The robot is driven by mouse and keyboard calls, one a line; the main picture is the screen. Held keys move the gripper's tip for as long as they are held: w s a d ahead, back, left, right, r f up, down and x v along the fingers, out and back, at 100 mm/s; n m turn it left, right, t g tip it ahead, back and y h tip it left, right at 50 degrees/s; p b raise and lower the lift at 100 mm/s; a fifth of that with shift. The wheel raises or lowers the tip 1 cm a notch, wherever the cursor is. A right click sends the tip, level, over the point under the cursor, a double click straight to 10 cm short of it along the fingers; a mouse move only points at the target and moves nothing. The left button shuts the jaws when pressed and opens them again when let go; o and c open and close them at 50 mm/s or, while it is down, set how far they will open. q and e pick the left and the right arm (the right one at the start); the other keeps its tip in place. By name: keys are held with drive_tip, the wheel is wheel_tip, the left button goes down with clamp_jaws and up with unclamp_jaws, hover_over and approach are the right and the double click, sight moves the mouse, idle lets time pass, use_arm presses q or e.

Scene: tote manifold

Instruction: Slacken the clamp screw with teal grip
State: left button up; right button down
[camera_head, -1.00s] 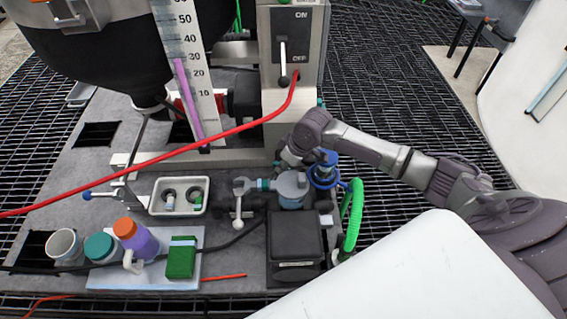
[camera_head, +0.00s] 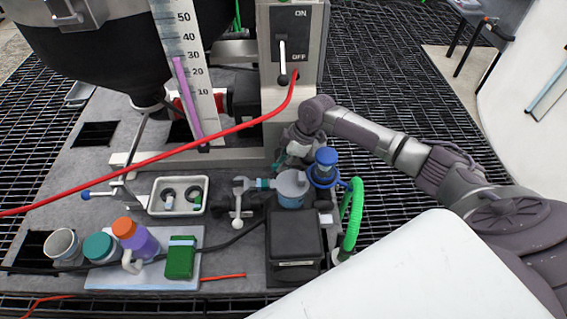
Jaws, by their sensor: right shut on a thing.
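My right gripper (camera_head: 289,156) is at the foot of the steel column, just behind the grey round pot. It is shut, with a small teal part (camera_head: 279,158) showing at its fingers, which looks like the grip of the clamp screw. The screw's shank and most of the finger contact are hidden by the gripper and the fittings. A spanner-like grey part with a teal band (camera_head: 262,184) lies in front of the gripper, apart from it. My left gripper is out of view.
The grey pot (camera_head: 292,188), blue-capped valve (camera_head: 325,168) and green hose (camera_head: 352,213) crowd the gripper. A red cable (camera_head: 190,149) crosses in front of the switch column (camera_head: 292,91). Bottles and a green box (camera_head: 180,258) stand at front left.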

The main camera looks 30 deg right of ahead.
idle(0.4)
drive_tip(key=c, duration=1.1)
unclamp_jaws()
drive_tip(key=shift+c, duration=0.2)
drive_tip(key=shift+r, duration=0.1)
drive_tip(key=v, duration=1.2)
